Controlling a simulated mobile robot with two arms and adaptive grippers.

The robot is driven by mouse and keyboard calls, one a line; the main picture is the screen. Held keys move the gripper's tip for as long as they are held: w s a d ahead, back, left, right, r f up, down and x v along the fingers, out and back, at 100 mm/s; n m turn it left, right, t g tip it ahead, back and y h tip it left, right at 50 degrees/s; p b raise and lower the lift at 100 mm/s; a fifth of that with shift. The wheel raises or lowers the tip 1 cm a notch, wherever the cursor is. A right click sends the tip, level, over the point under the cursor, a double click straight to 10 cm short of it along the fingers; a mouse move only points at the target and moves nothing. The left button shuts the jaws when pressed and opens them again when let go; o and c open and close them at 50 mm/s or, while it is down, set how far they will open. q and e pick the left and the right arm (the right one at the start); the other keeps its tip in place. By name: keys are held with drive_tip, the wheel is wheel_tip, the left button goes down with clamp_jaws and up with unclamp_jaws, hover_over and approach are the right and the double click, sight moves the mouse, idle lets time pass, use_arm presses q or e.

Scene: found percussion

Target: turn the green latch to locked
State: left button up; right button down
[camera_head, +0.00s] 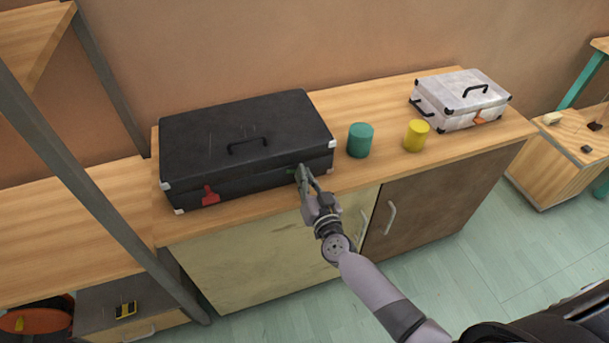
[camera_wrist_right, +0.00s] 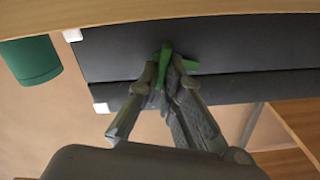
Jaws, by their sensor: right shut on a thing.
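The black case (camera_head: 245,140) lies shut on the wooden cabinet top, with a red latch (camera_head: 210,195) on the left of its front. The green latch (camera_head: 299,172) is on the right of its front, mostly hidden behind my right gripper (camera_head: 304,178). Whether the latch is locked I cannot tell. My left gripper is not in view.
A teal cylinder (camera_head: 360,140) stands close to the right of the black case, and a yellow cylinder (camera_head: 416,135) beyond it. A white case (camera_head: 460,98) with an orange latch lies at the right end. The cabinet top's front strip (camera_head: 400,169) is clear. A grey shelf post (camera_head: 95,205) rises at the left.

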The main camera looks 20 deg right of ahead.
drive_tip(key=m, duration=0.3)
drive_tip(key=shift+d+f, duration=0.1)
drive_tip(key=shift+f, duration=0.05)
drive_tip(key=m, duration=0.3)
drive_tip(key=shift+d+f+m+b, duration=0.15)
drive_tip(key=shift+m+b, duration=0.15)
drive_tip(key=shift+b, duration=0.05)
drive_tip(key=m+b, duration=0.1)
drive_tip(key=m, duration=0.3)
drive_tip(key=shift+d+f, duration=0.1)
drive_tip(key=shift+f, duration=0.1)
drive_tip(key=shift+f+m+b, duration=0.1)
drive_tip(key=shift+m+b, duration=0.35)
drive_tip(key=shift+m, duration=1.35)
drive_tip(key=c, duration=1.8)
unclamp_jaws()
drive_tip(key=shift+o, duration=0.2)
drive_tip(key=s, duration=1.2)
drive_tip(key=shift+d, duration=0.25)
